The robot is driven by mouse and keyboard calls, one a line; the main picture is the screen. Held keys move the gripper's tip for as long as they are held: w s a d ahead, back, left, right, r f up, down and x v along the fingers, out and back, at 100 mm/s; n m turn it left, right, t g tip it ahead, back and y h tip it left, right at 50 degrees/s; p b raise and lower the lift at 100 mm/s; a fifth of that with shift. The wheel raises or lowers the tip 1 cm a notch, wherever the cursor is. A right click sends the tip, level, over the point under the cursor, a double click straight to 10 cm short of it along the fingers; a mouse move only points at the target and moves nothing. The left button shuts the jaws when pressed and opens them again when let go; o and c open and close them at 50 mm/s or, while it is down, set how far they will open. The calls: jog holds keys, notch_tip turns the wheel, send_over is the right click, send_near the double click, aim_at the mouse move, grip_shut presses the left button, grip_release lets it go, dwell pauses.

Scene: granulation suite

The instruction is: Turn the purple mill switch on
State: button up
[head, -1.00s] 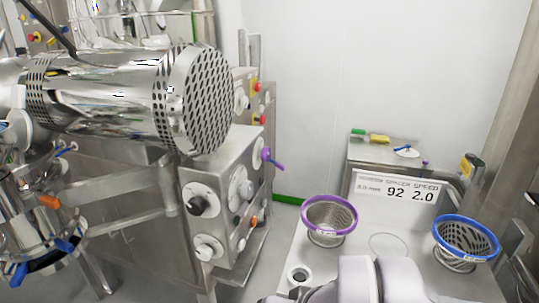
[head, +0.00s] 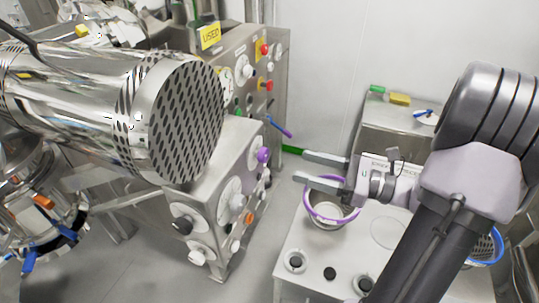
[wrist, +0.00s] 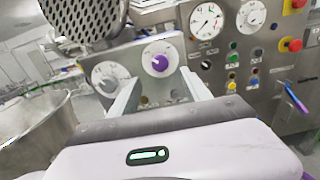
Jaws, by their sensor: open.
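The purple mill switch is a round purple knob (head: 263,155) on a pale dial, on the side of a steel control box. It also shows in the wrist view as a purple knob (wrist: 160,63) with a light mark, near the top middle between my fingers. My gripper (head: 299,165) is to the right of the switch in the head view, its two fingers parallel, apart and empty, pointing at the box. In the wrist view my open gripper (wrist: 160,80) has its fingers on either side of the knob in the picture. The knob appears beyond the fingertips, not touched.
A large perforated steel drum (head: 180,115) overhangs the box at left. More dials, an orange knob (head: 249,218) and a purple-blue lever (head: 280,127) are close by. A purple-rimmed sieve basket (head: 333,214) stands on the bench below my gripper. A blue-rimmed basket (head: 485,247) is at right.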

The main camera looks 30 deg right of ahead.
aim_at(267, 156)
jog(key=x, duration=0.9)
grip_shut()
